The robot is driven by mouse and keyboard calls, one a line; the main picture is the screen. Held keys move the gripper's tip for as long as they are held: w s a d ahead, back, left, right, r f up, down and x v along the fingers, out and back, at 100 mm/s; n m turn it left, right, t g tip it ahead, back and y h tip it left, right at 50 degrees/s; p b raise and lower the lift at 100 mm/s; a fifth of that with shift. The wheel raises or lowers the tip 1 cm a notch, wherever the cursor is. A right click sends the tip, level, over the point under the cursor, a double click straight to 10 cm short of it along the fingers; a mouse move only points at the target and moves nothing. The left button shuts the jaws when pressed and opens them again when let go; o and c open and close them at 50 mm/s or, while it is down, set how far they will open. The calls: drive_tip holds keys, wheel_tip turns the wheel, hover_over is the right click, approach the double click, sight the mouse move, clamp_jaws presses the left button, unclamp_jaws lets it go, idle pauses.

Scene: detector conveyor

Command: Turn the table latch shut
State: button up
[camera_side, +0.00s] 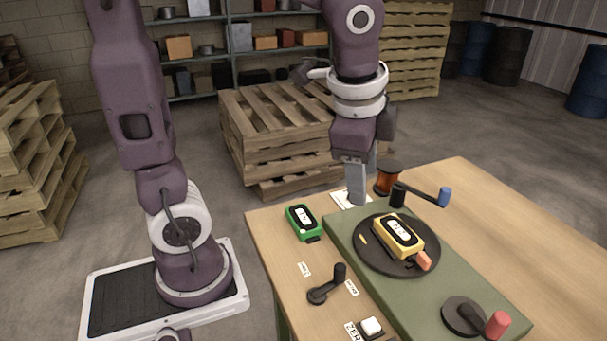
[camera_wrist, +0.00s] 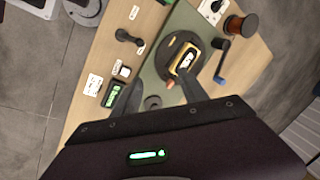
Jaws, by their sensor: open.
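A short black lever (camera_side: 326,285) on the wooden table has a small label on either side, too small to read; I take it for the table latch. It also shows in the wrist view (camera_wrist: 129,37). A black turntable (camera_side: 370,255) on the green base carries a yellow detector (camera_side: 397,236) with an orange tip. A black arm with a blue knob (camera_side: 444,197) stands behind it. My gripper (camera_side: 356,198) is open and empty, pointing down near the table's back edge, apart from the lever. Its fingers reach in from below in the wrist view (camera_wrist: 157,88).
A green device (camera_side: 303,222) lies at the table's left edge. A white button (camera_side: 371,327) is at the front. A red-handled crank (camera_side: 496,325) stands front right, and a copper spool (camera_side: 387,180) at the back. The table's right side is clear.

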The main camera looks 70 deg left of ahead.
drive_tip(key=s+r+n+t+h, duration=0.1)
drive_tip(key=s+n+t, duration=0.1)
drive_tip(key=s+n, duration=0.4)
drive_tip(key=s+a, duration=0.1)
drive_tip(key=s, duration=0.2)
drive_tip(key=shift+s+r+n, duration=0.2)
drive_tip(key=shift+r+n, duration=0.05)
drive_tip(key=shift+n, duration=0.05)
drive_tip(key=s, duration=0.1)
drive_tip(key=s+n, duration=0.2)
drive_tip(key=shift+d+f+t+h, duration=0.15)
drive_tip(key=shift+f+t+h, duration=0.15)
drive_tip(key=shift+f+t, duration=0.1)
